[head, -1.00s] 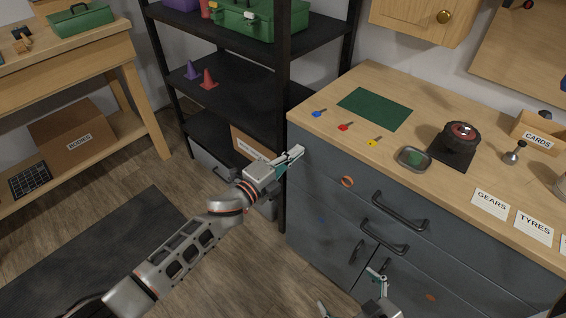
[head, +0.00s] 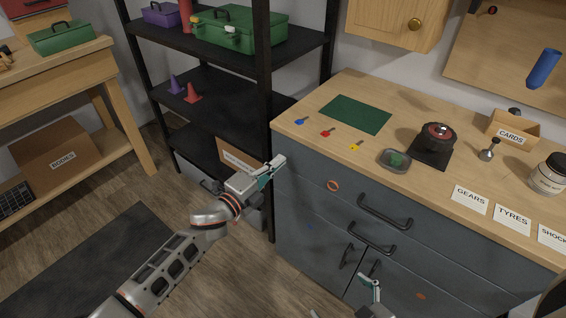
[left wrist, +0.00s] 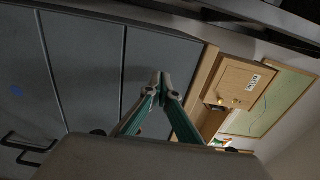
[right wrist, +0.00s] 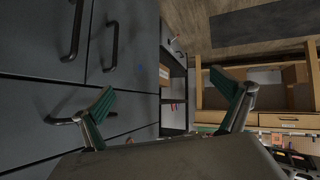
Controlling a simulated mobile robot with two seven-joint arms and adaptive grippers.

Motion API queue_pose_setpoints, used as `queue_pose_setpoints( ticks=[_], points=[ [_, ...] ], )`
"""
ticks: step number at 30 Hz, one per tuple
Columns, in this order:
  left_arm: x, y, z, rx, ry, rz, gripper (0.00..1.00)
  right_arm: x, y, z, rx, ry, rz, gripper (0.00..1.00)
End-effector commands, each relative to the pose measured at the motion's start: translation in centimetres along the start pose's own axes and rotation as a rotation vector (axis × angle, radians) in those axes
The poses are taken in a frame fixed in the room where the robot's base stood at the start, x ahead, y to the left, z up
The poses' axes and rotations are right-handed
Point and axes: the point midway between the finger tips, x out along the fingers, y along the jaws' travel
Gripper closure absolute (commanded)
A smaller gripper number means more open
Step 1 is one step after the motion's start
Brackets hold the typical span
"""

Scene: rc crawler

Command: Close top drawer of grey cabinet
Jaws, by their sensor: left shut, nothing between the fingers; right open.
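The grey cabinet (head: 296,180) stands under a wooden worktop. Its top drawer, with a dark bar handle (head: 385,212), looks flush with the front, with no gap that I can make out. A second bar handle (head: 372,238) sits below it. My left gripper (head: 278,166) is shut and empty, beside the cabinet's left front corner. In the left wrist view its fingertips (left wrist: 161,82) meet before the grey front; contact cannot be told. My right gripper (head: 368,284) is low before the cabinet, partly cut off by the frame. The right wrist view shows its fingers (right wrist: 172,95) apart and empty.
A black shelf rack (head: 262,90) stands close to the cabinet's left side. The worktop (head: 290,122) carries a green mat (head: 356,114), several small keys, a dish (head: 394,160) and label cards. Open wooden floor lies in front.

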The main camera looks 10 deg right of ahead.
Motion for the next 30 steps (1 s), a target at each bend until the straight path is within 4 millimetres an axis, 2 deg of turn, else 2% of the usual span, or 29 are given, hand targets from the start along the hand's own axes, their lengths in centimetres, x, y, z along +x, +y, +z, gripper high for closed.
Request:
queue_pose_setpoints(
  ticks=[2,9,15,20,26,30],
  points=[
    [-0.8,-0.1,0.8,0.003,-0.002,0.001,1.00,-0.1,0.1,-0.3,0.001,0.003,0.000,0.00],
    [-6.2,-0.2,0.6,0.004,0.000,0.001,1.00,-0.8,-0.2,-0.7,0.014,0.002,-0.007,0.00],
    [-9.4,0.0,0.6,0.001,0.000,0.001,1.00,-0.8,-0.1,-1.3,0.019,0.011,-0.006,0.00],
    [-10.5,0.0,0.6,0.000,0.000,0.001,1.00,-0.8,-0.3,-1.4,0.023,0.011,-0.008,0.00],
    [-10.7,0.1,0.5,-0.002,0.000,0.002,1.00,-0.9,-0.4,-1.2,0.025,0.007,-0.010,0.00],
    [-11.5,0.4,0.1,-0.073,-0.029,-0.001,1.00,-1.1,-0.4,-1.4,0.025,0.008,-0.010,0.00]
  ],
)
